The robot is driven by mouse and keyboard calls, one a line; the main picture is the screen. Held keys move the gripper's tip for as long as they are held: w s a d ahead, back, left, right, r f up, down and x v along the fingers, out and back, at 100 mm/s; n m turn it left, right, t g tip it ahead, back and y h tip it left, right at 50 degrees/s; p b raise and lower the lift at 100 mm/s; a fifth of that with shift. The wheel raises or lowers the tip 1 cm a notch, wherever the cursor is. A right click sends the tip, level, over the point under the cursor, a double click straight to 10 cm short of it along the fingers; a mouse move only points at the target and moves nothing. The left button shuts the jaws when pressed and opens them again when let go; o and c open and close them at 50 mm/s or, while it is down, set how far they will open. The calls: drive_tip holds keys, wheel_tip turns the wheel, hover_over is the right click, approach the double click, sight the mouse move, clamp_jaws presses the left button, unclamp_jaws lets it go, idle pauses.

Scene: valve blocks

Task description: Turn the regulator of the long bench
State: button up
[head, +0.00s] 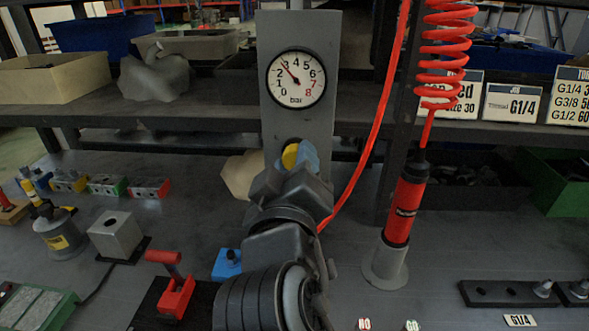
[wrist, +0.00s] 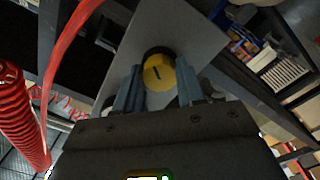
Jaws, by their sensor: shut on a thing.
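The regulator's yellow knob (head: 290,156) sits low on a grey upright panel (head: 331,60), partly hidden by my gripper (head: 298,160) in the head view. My gripper is shut on the knob, with one blue-grey finger on each side of it, as the wrist view shows at the gripper (wrist: 158,82). The knob (wrist: 157,73) has a dark mark on its face. The pressure gauge (head: 296,78) above it is marked in bar, and its needle points close to 3. A red hose (head: 362,160) runs down beside the panel.
A red tool (head: 406,207) stands in a grey holder right of my arm, under a coiled red hose (head: 448,60). A red-handled block (head: 175,290), a grey block (head: 116,235) and small valve blocks (head: 108,185) lie to the left. Label cards (head: 512,102) stand on the right shelf.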

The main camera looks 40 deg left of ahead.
drive_tip(key=shift+f+m, duration=0.1)
drive_tip(key=shift+m, duration=0.2)
drive_tip(key=o, duration=1)
drive_tip(key=shift+o, duration=0.2)
drive_tip(key=v, duration=0.7)
drive_tip(key=shift+s+d+b, duration=0.2)
drive_tip(key=shift+s+b, duration=0.1)
drive_tip(key=shift+s, duration=0.05)
